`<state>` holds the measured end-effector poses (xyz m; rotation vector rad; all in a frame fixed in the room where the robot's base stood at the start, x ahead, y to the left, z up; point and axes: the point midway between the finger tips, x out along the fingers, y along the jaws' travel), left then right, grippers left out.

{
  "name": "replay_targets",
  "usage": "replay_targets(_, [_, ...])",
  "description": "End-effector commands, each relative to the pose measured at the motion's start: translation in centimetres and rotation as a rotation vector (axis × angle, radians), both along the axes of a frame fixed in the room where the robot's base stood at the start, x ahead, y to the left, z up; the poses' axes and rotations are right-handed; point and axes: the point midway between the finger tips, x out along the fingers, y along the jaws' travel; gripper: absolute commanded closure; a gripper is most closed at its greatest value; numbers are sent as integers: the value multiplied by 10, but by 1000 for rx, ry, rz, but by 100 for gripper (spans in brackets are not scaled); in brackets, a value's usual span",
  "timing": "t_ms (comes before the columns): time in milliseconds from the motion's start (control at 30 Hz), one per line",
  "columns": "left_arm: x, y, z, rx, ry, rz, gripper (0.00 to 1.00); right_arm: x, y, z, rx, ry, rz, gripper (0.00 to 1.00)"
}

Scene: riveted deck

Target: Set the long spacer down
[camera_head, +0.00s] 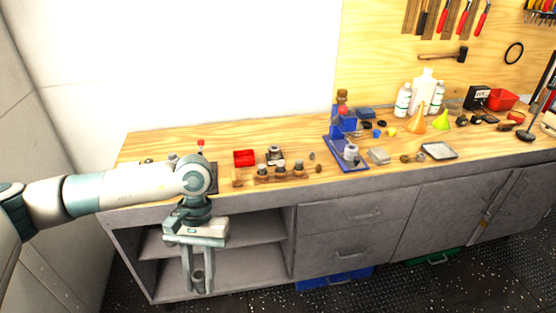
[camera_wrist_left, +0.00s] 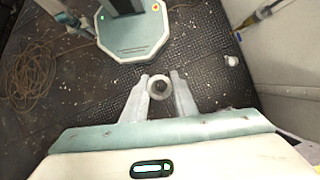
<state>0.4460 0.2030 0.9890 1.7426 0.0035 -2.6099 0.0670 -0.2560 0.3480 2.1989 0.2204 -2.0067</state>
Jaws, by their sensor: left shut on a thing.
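My left gripper (camera_head: 197,284) hangs fingers-down in front of the workbench's open shelves, below the bench top's front edge. It is shut on the long spacer (camera_head: 197,273), a small grey cylinder seen between the two fingers. In the left wrist view the spacer (camera_wrist_left: 159,86) shows end-on as a round ring with a dark hole, between the fingertips of the gripper (camera_wrist_left: 161,80). Its length is hidden in that view. My right gripper is in neither view.
The wooden bench top (camera_head: 225,144) carries a red tray (camera_head: 245,157), a wooden block holding small cylinders (camera_head: 280,173) and a blue stand (camera_head: 347,165). Bottles and funnels stand farther right. A coiled cable (camera_wrist_left: 35,75) and a small white object (camera_wrist_left: 232,61) lie on the floor.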

Motion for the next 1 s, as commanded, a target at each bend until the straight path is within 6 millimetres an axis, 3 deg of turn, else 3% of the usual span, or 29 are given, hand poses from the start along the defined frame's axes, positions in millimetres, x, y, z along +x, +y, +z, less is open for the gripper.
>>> replay_targets(33, [-6, 0, -27, 0, 7, 0, 100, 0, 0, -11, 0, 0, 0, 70])
replay_targets(100, [-11, 0, -52, -1, 6, -1, 100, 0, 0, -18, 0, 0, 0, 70])
replay_targets(300, [-23, 0, -99, -1, 1, -3, 100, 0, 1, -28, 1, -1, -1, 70])
replay_targets(433, [-26, 0, -106, 0, -1, -3, 100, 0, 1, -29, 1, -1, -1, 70])
replay_targets(1000, [-26, 0, -105, -1, -1, -4, 100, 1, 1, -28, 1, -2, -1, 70])
